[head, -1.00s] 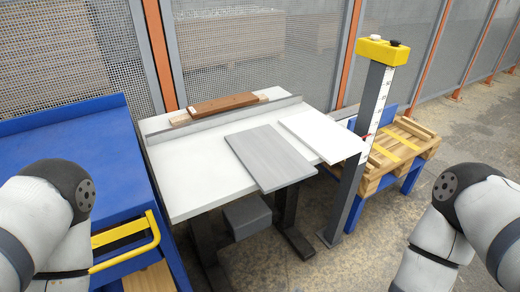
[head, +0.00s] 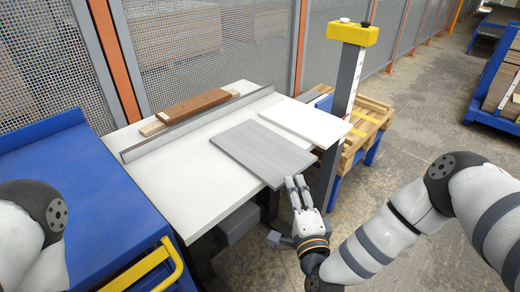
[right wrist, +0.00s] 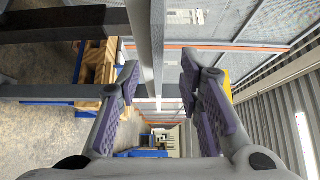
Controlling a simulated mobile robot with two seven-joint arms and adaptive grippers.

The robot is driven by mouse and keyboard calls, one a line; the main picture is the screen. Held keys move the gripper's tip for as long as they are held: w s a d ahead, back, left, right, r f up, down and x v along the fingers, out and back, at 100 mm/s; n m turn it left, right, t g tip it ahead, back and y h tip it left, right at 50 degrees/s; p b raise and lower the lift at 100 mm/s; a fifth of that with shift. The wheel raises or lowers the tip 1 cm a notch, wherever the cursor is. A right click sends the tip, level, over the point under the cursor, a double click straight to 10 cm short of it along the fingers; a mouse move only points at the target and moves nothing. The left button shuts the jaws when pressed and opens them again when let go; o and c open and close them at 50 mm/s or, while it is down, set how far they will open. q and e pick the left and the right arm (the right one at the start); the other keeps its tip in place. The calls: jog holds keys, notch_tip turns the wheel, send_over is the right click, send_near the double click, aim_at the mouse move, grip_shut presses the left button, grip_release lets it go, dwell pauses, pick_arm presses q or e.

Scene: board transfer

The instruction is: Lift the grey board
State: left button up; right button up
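The grey board (head: 258,152) lies flat on the white table (head: 180,178), with its near end reaching past the table's front edge. My right gripper (head: 296,181) is just in front of that near end, fingers pointing at it. In the right wrist view my right gripper (right wrist: 163,88) has its two fingers wide apart with nothing held. A grey edge-on strip runs down between them there; I cannot tell whether it is board or table. My left gripper is out of view; only part of the left arm shows.
A white board (head: 305,121) lies right of the grey one. A brown plank (head: 195,104) rests behind the table's fence (head: 200,125). A post with a yellow top (head: 352,33) stands at the right, near a wooden pallet (head: 365,122). A blue cart (head: 80,200) is at left.

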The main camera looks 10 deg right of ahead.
aim_at(289, 171)
jog(key=w, duration=0.7)
jog(key=shift+w+d+f, duration=0.1)
jog(key=shift+f, duration=0.05)
grip_shut()
